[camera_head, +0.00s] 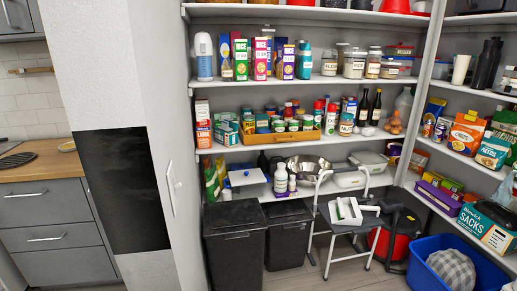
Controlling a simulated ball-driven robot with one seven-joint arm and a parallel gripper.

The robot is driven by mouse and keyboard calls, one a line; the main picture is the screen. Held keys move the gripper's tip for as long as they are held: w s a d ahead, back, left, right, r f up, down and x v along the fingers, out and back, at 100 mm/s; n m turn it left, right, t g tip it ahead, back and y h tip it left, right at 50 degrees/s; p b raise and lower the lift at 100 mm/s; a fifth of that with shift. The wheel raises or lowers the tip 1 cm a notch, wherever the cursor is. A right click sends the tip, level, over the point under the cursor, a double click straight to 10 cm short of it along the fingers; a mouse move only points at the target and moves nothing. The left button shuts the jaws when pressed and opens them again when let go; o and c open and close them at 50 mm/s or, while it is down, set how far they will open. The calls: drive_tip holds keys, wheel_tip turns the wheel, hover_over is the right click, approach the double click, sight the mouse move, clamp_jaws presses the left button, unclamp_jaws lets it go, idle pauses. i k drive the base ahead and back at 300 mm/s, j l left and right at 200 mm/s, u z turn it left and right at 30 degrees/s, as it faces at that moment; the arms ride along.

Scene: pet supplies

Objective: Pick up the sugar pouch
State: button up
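I cannot pick out a sugar pouch for certain; the labels are too small to read. A green and yellow bag (212,178) stands at the left end of the lower shelf. An orange pack (466,132) and a teal and white pack (492,153) stand on the right-hand shelf. Boxes, jars and bottles fill the back shelves, and some packs are partly hidden behind others. My gripper is not in view.
Two black bins (236,236) and a grey step stool (350,228) stand on the floor before the shelves. A blue tub (440,284) holds a checked cloth at lower right. A white door (165,150) borders the left. Some floor shows in front.

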sight(304, 57)
drive_tip(key=i, duration=1.95)
